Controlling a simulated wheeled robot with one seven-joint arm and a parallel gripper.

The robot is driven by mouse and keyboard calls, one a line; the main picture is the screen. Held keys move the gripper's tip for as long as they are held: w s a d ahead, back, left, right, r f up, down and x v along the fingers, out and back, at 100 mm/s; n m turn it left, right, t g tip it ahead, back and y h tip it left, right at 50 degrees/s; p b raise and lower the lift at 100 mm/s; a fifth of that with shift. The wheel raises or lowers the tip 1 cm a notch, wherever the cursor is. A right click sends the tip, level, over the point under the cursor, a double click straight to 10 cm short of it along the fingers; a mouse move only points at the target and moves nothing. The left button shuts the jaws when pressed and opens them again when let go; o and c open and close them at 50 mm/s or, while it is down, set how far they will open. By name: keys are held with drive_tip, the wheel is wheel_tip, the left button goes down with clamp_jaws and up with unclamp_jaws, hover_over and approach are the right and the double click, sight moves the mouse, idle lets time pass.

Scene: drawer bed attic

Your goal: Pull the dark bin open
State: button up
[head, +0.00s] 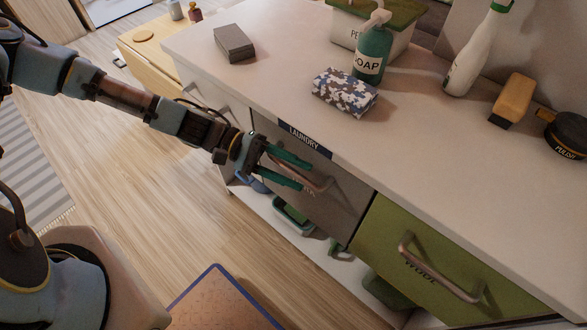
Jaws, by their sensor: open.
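The dark bin (338,205) is a dark grey front under the counter, below a sign reading LAUNDRY (304,138). Its front looks about flush with its neighbours, so it appears closed. It has a copper-coloured bar handle (322,184), partly hidden by my fingers. My gripper (307,176) reaches in from the left with two teal fingers, open and spread, at the handle. I cannot tell whether the fingers touch the handle or straddle it.
A green bin (392,245) with a bar handle is to the right; a pale front (215,105) is to the left. The counter (420,150) holds a patterned bundle (345,92), a soap bottle (372,55) and other items. A low shelf runs below. Wooden floor lies in front.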

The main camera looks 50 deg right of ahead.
drive_tip(key=shift+c, duration=0.4)
clamp_jaws()
idle(0.9)
